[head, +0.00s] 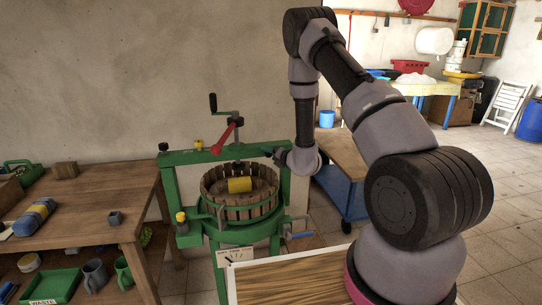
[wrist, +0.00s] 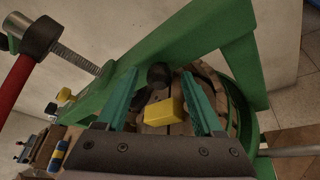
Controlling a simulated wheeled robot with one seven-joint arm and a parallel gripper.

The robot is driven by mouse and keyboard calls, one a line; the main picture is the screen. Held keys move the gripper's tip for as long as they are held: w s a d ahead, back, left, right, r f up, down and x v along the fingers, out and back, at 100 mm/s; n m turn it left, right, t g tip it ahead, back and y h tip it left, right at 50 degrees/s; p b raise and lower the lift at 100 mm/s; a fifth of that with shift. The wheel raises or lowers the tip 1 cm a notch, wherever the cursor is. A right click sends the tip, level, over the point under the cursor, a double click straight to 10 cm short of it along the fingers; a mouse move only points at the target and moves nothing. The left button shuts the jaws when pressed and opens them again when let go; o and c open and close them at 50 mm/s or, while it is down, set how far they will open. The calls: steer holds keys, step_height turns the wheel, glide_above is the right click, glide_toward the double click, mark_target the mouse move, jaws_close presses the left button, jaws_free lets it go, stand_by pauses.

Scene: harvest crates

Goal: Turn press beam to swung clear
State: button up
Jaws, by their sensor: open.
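The green press beam (head: 215,154) lies across the top of the press frame, above the slatted wooden basket (head: 239,212). In the wrist view the beam (wrist: 165,52) runs diagonally past my fingers. A screw with a red lever (head: 223,140) and a black crank handle (head: 213,103) stands up from the beam. A yellow block (head: 239,185) shows at the basket; the wrist view shows it (wrist: 163,112) between my fingers, apart from them. My gripper (wrist: 162,80) is open and empty, near the right end of the beam. Whether a finger touches the beam, I cannot tell.
A wooden bench (head: 90,208) with several items stands left of the press. A low blue-framed cart (head: 345,165) is behind my arm. A straw-coloured panel (head: 290,281) is in front. The wall is close behind the press; open tiled floor lies to the right.

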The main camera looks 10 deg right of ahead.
steer(key=shift+w, duration=0.15)
steer(key=shift+a, duration=0.1)
jaws_close()
stand_by(1.3)
